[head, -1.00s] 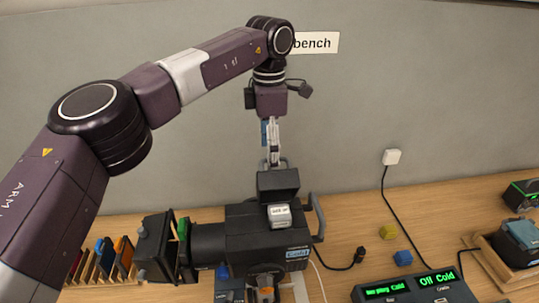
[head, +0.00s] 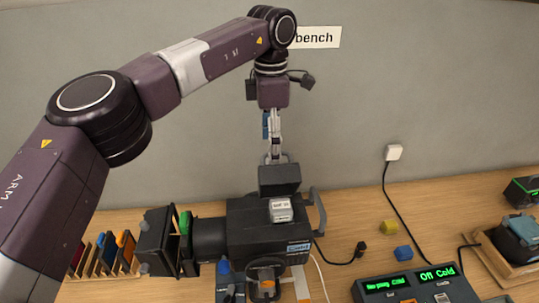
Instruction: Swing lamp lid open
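The black lamp (head: 238,235) lies on the wooden bench with its lens tube and barn-door front pointing left. Its lid (head: 279,180) stands raised at the back of the housing, above a grey labelled block (head: 281,210) on the top. My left gripper (head: 274,154) reaches straight down from above, just behind the lid's top edge. Its fingers look narrow and close together; their tips are hidden by the lid, so I cannot tell if they hold or only touch it. My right gripper is not recognisable in view.
A rack of coloured filters (head: 108,254) stands left of the lamp. Yellow (head: 388,227) and blue (head: 403,254) cubes, a cable plug (head: 360,247) and a control desk with green displays (head: 415,283) are to the right. A wooden tray (head: 495,265) stands far right.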

